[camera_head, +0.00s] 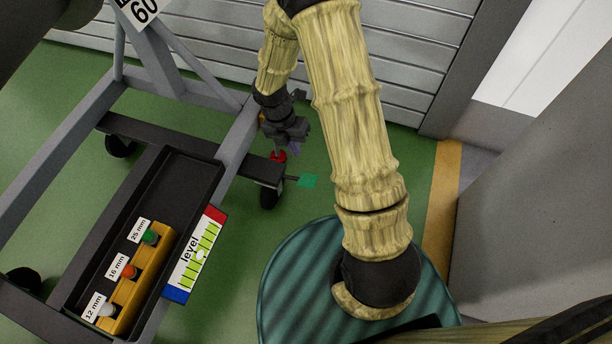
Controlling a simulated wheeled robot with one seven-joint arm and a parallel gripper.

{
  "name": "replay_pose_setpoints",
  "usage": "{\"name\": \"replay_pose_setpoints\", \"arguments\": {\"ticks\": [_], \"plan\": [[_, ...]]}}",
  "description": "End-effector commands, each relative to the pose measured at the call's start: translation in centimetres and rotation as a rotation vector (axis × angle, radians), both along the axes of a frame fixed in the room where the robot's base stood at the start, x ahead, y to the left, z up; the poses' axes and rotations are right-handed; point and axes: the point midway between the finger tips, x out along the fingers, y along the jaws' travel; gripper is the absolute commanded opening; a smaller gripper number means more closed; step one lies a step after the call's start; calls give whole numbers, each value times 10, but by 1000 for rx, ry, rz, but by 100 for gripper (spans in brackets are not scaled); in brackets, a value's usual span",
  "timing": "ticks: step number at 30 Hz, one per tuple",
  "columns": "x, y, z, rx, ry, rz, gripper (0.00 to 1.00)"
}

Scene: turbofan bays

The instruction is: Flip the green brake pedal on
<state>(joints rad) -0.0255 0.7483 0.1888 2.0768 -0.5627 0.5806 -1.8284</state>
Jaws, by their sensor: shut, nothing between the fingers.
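The green brake pedal (307,181) is a small flat green plate. It sticks out to the right on a short dark stem at the caster (270,195), at the right end of the stand's dark lower bar. My gripper (292,149) is shut and empty. In the picture it is just above and slightly left of the pedal, near a red part (278,157) on the bar. I cannot tell whether the fingers touch anything. My arm comes down from the top and does not cover the pedal.
A grey wheeled stand (238,140) fills the left. It carries a black tray (165,200), a yellow socket block (124,290) with green, orange and white pieces, and a level card (195,255). A grey panel (540,180) stands at right. Green floor around the pedal is clear.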

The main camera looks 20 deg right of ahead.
Motion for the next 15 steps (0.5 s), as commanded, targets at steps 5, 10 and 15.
{"name": "replay_pose_setpoints", "arguments": {"ticks": [5, 10, 15], "plan": [[-1, -1, -4, 0, 0, -2, 0], [-3, -3, -21, -1, 1, -2, 0], [-7, -8, -46, -1, 1, -2, 0]]}}
